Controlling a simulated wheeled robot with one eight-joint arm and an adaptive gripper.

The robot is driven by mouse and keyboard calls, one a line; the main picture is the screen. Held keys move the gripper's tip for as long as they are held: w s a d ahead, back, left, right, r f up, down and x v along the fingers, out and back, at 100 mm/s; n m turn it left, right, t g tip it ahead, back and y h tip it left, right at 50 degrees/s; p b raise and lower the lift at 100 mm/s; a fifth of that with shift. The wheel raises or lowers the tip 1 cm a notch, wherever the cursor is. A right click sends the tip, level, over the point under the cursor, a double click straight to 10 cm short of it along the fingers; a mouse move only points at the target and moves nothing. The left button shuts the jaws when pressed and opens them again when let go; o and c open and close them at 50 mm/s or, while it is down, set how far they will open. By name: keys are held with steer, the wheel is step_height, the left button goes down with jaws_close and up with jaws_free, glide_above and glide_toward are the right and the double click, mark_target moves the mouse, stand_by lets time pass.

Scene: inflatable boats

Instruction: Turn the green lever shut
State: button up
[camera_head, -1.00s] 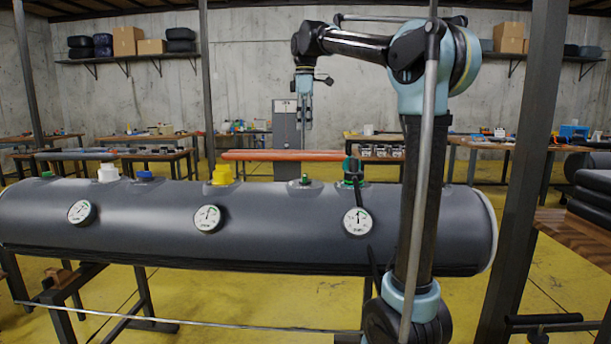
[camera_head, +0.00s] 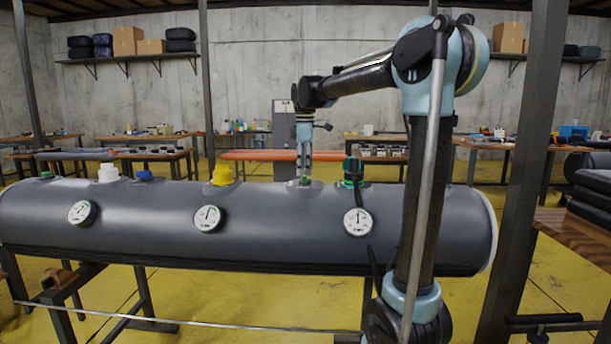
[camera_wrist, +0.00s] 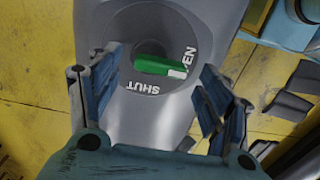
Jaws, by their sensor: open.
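The green lever (camera_wrist: 163,67) with a white tip lies across a round grey plate (camera_wrist: 135,40) in the wrist view. The plate carries the word SHUT at the lower left and letters ending in EN at the right. The white tip points right, just by the EN letters. My gripper (camera_wrist: 158,72) is open, with one finger on each side of the lever and visible gaps between. In the head view my gripper (camera_head: 304,172) points down, right over the valve (camera_head: 304,183) on top of the grey tube (camera_head: 270,235). The lever itself is hidden there.
A green fitting with a black hose (camera_head: 353,170) stands close to the right of my gripper. A yellow cap (camera_head: 223,174), a blue cap (camera_head: 144,176) and a white cap (camera_head: 108,172) stand farther left. Round gauges line the tube's front. A metal post (camera_head: 520,180) stands at the right.

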steer(key=shift+f, duration=1.15)
steer(key=c, duration=1.1)
steer(key=shift+o, duration=0.3)
